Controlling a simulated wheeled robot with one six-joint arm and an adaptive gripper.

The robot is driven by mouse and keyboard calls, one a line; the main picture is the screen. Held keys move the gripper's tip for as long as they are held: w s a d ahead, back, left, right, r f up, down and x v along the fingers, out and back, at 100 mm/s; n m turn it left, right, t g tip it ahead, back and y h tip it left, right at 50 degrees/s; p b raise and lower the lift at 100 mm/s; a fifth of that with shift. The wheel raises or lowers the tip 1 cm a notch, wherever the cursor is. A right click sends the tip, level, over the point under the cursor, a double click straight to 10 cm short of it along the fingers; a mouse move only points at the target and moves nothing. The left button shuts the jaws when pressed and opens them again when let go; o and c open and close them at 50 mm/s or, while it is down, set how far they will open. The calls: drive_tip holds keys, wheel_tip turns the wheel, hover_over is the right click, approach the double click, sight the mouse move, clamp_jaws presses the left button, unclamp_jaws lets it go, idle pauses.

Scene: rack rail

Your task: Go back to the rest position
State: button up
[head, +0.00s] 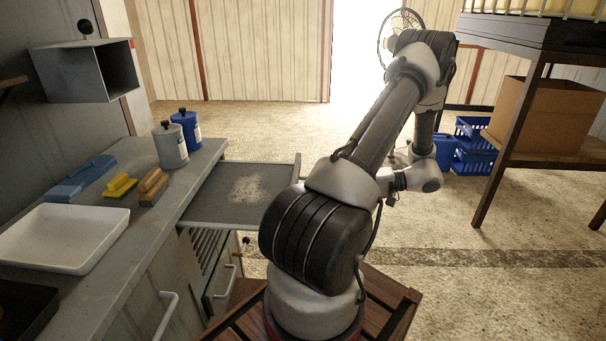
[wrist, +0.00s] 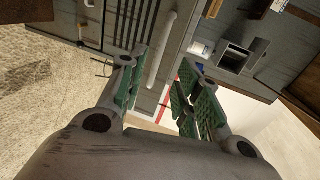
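My gripper (wrist: 162,85) is open in the wrist view, with its two green-padded fingers apart and nothing between them. In the head view my arm rises from its base and bends down at the right. Its wrist end hangs above the floor, to the right of the counter, and the fingers are mostly hidden by the arm. A flat grey tray (head: 212,204) with a pale speckled patch sticks out from the counter (head: 112,255), left of my arm. The wrist view shows the cabinet front and a pale bar handle (wrist: 163,62) beyond the fingers.
On the counter are a white tray (head: 38,262), blue (head: 66,191), yellow (head: 119,187) and brown (head: 153,185) brushes or blocks, and two canisters (head: 170,146). At right stand a wooden table (head: 498,146), a cardboard box (head: 548,115) and blue baskets (head: 473,150). Floor between is open.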

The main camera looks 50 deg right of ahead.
drive_tip(key=s+a+f+m+g, duration=0.3)
drive_tip(key=s+a+f+m, duration=0.1)
drive_tip(key=s+a+r+g, duration=0.2)
drive_tip(key=a+r+g, duration=0.1)
drive_tip(key=r+g, duration=0.15)
drive_tip(key=w+a+r+n+h, duration=0.3)
drive_tip(key=a+r+n, duration=0.4)
drive_tip(key=a+r, duration=0.5)
drive_tip(key=w+a+r+n+h, duration=0.4)
drive_tip(key=a+r+n+h, duration=0.2)
drive_tip(key=a+r, duration=0.6)
wheel_tip(320, 180, up, 2)
drive_tip(key=shift+w+n+h, duration=0.2)
drive_tip(key=shift+n+h, duration=0.1)
drive_tip(key=shift+n, duration=0.4)
